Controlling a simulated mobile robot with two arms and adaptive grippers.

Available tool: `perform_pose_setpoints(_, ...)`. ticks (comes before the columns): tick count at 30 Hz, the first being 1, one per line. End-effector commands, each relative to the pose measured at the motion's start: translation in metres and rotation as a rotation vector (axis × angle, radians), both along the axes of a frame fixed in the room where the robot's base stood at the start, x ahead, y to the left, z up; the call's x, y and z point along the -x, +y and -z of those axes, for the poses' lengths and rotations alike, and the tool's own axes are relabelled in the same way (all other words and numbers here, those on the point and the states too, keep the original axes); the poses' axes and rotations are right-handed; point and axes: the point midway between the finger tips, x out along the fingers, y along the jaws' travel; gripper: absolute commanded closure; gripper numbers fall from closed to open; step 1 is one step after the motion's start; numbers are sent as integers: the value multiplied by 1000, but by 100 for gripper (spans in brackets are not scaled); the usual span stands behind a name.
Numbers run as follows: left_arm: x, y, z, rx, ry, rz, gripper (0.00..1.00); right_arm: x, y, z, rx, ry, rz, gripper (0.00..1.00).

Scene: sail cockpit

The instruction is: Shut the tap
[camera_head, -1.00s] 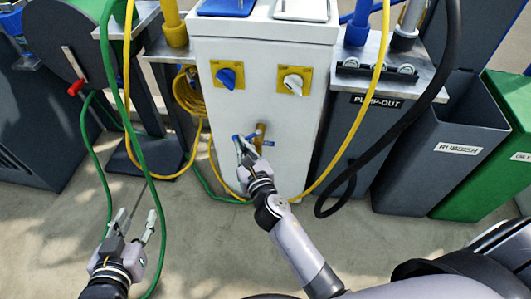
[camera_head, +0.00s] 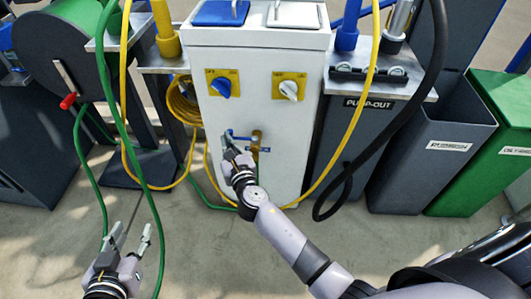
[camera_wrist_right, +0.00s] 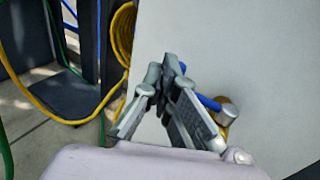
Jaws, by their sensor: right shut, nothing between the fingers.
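The brass tap (camera_head: 256,146) with blue handle parts is on the front of the white service pedestal, below the two rotary switches. A blue lever (camera_head: 241,138) reaches left from it. My right gripper (camera_head: 228,142) is shut and empty, just left of the tap, by the lever's left end; I cannot tell whether they touch. In the right wrist view, my right gripper (camera_wrist_right: 167,72) partly hides the tap; a blue piece (camera_wrist_right: 208,102) shows to the right of the fingers. My left gripper (camera_head: 132,236) is open and empty, low at the left, away from the pedestal.
The white pedestal (camera_head: 265,90) carries blue and white switches. A yellow hose (camera_head: 345,140) and a black hose (camera_head: 395,135) hang at its right. A green hose (camera_head: 150,205) passes near my left gripper. Bins (camera_head: 430,150) stand right.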

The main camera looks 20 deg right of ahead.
Motion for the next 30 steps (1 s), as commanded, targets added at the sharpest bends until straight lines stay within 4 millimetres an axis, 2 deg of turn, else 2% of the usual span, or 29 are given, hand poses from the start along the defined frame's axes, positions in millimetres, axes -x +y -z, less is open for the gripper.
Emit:
perform_pose_setpoints(9, 4, 2, 6, -8, 35, -2, 60, -8, 0, 0, 2, 0, -1, 100)
perform_pose_setpoints(30, 5, 2, 7, -9, 42, -4, 60, -9, -1, -1, 1, -1, 0, 100)
